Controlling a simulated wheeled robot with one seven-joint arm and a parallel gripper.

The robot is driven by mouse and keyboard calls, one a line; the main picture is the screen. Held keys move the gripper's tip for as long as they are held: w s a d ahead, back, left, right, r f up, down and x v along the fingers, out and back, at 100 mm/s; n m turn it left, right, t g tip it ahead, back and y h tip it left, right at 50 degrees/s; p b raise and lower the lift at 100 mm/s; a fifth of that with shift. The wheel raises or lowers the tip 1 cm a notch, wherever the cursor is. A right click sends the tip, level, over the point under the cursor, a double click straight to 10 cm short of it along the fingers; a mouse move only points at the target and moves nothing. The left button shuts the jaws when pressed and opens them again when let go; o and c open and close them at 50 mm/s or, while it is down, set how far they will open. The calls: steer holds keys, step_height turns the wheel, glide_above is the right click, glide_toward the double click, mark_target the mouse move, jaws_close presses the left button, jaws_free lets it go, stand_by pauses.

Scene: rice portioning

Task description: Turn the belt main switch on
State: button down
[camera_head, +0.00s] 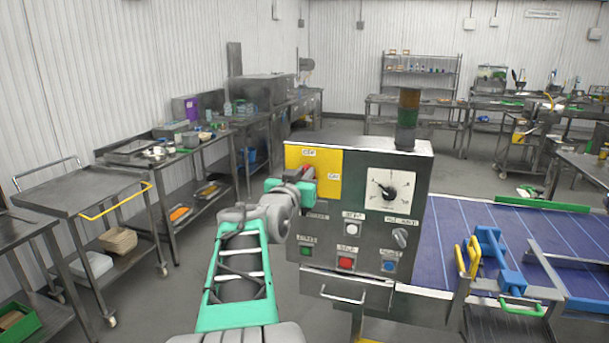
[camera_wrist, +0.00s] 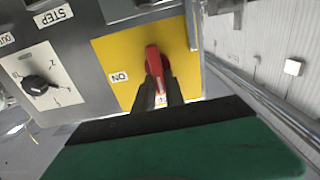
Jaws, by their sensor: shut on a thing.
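The belt main switch is a red handle (camera_wrist: 154,62) on a yellow plate (camera_head: 327,166) at the upper left of the grey control box's front. In the wrist view the handle stands nearly upright, with the upside-down ON label (camera_wrist: 119,77) to its left. My gripper (camera_wrist: 158,90) is shut on the handle, its dark fingers on either side of its lower end. A pale label, partly hidden, shows between the fingers. In the head view my gripper (camera_head: 302,180) covers the plate's lower left and most of the handle.
The control box (camera_head: 408,160) also carries a white-faced dial (camera_head: 388,191), a small knob (camera_head: 400,238) and several push buttons below the plate. A signal tower (camera_head: 407,118) stands on top. A blue conveyor belt (camera_head: 450,240) lies to the right. Steel tables (camera_head: 80,190) stand at the left.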

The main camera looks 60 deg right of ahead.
steer(key=shift+f+b, duration=0.15)
steer(key=shift+b, duration=0.4)
steer(key=shift+s+d+f+m+b, duration=0.1)
steer(key=shift+s+f+m+b, duration=0.2)
steer(key=shift+m+b, duration=3.35)
steer(key=shift+s+f+m+b, duration=0.25)
steer(key=shift+m+b, duration=2.05)
steer(key=shift+b, duration=2.7)
steer(key=shift+s+d+f+m+b, duration=0.1)
steer(key=shift+s+f+m+b, duration=0.2)
steer(key=shift+m+b, duration=3.35)
steer(key=shift+r+n+b, duration=0.1)
steer(key=shift+n+b, duration=0.4)
steer(key=shift+b, duration=0.25)
steer(key=c, duration=1.4)
jaws_free()
steer(key=shift+a, duration=0.2)
